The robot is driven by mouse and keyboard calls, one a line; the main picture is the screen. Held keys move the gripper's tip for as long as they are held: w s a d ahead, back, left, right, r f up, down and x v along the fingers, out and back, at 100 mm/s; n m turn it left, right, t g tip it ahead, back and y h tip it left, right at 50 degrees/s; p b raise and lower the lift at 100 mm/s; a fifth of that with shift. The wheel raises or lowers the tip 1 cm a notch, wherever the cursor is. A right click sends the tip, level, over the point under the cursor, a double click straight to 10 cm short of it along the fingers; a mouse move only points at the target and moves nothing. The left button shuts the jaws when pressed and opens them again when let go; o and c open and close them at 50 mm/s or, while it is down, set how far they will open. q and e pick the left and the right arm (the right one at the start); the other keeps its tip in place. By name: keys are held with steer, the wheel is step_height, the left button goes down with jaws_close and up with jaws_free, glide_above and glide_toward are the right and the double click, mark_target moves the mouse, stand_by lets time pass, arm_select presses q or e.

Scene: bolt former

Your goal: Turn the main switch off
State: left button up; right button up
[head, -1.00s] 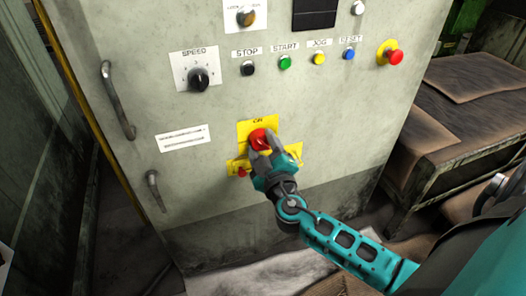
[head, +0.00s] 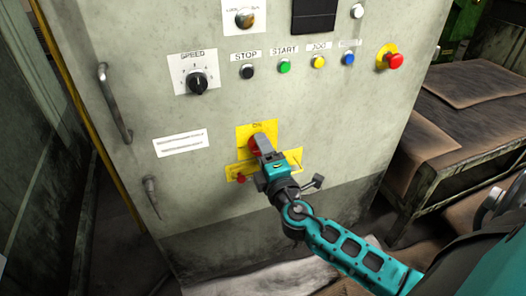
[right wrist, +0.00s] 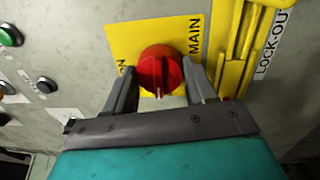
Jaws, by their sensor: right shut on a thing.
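The main switch is a round red knob (head: 255,144) on a yellow plate (head: 243,135) low on the grey cabinet front. In the right wrist view the knob (right wrist: 160,68) has a white mark at the bottom of the picture, away from the partly hidden ON lettering at left; MAIN is printed at right. My right gripper (head: 264,146) is shut on the knob, and in the right wrist view its two fingers (right wrist: 158,88) stand on either side of it. In the head view the gripper hides part of the knob. My left gripper is not in view.
A yellow lock-out bracket (right wrist: 235,45) sits beside the switch, with a small red part (head: 241,178) by it. Above are the speed dial (head: 197,82), several buttons and a red emergency button (head: 394,61). Door handles (head: 115,102) stick out at left; a table (head: 470,125) stands right.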

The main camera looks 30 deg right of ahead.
steer(key=shift+n, duration=0.5)
steer(key=o, duration=1)
steer(key=shift+o, duration=0.2)
steer(key=shift+s, duration=0.1)
steer(key=r+b+v, duration=0.1)
steer(key=v, duration=1.1)
steer(key=shift+s+f, duration=0.35)
steer(key=shift+f, duration=0.2)
